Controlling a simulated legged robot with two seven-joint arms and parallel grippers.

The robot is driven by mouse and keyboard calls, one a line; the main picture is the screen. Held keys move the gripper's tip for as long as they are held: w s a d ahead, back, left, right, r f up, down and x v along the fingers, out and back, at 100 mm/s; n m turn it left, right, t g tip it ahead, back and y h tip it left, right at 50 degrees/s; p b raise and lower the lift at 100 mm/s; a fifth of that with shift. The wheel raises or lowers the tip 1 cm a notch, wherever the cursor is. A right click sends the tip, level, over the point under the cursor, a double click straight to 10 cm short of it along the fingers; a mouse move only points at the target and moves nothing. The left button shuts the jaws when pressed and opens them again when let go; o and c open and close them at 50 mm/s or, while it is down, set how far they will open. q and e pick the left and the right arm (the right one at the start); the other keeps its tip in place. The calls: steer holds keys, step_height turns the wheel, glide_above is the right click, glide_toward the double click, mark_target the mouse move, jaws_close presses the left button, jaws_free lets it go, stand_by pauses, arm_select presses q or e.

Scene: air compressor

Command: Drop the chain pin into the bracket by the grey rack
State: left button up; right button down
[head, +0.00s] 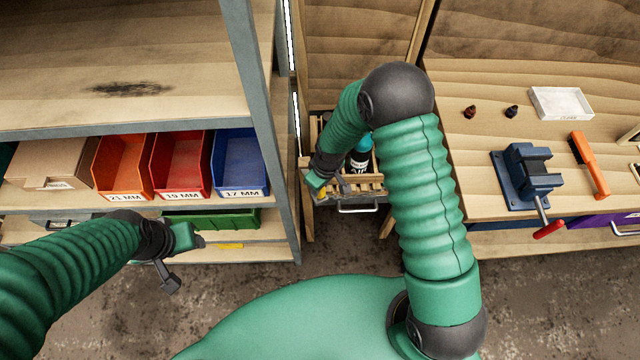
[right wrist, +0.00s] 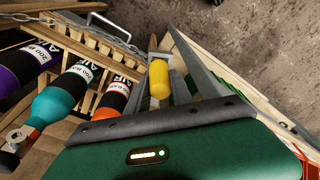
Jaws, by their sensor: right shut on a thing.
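My right gripper (head: 318,190) is at the left front of a wooden crate of bottles, beside the grey rack (head: 270,130). In the right wrist view the right gripper (right wrist: 180,70) is shut on a yellow piece, which I take to be the chain pin (right wrist: 160,80). A grey chain (right wrist: 35,17) lies at the upper left of that view; I cannot see whether it joins the pin. I cannot make out the bracket clearly in either view. My left gripper (head: 170,280) hangs empty in front of the rack's lower shelf; its jaw gap is unclear.
Orange, red and blue bins (head: 240,160) fill the rack's shelf. A workbench with a blue vice (head: 528,175) stands at right.

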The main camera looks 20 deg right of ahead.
steer(key=shift+a+f, duration=0.1)
steer(key=shift+f, duration=0.4)
steer(key=shift+f+b, duration=0.2)
steer(key=shift+b, duration=0.15)
steer(key=c, duration=1.1)
jaws_free()
steer(key=shift+o, duration=0.2)
step_height(320, 180, up, 17)
steer(key=s+d, duration=0.1)
steer(key=s, duration=0.1)
steer(key=s+d+m, duration=0.2)
steer(key=s+m, duration=0.1)
steer(key=s, duration=0.2)
steer(key=s+d+r+m+t, duration=0.1)
steer(key=s+d+m, duration=0.1)
steer(key=s, duration=0.4)
steer(key=shift+s+m+h+b, duration=0.2)
steer(key=shift+m+h+b, duration=0.2)
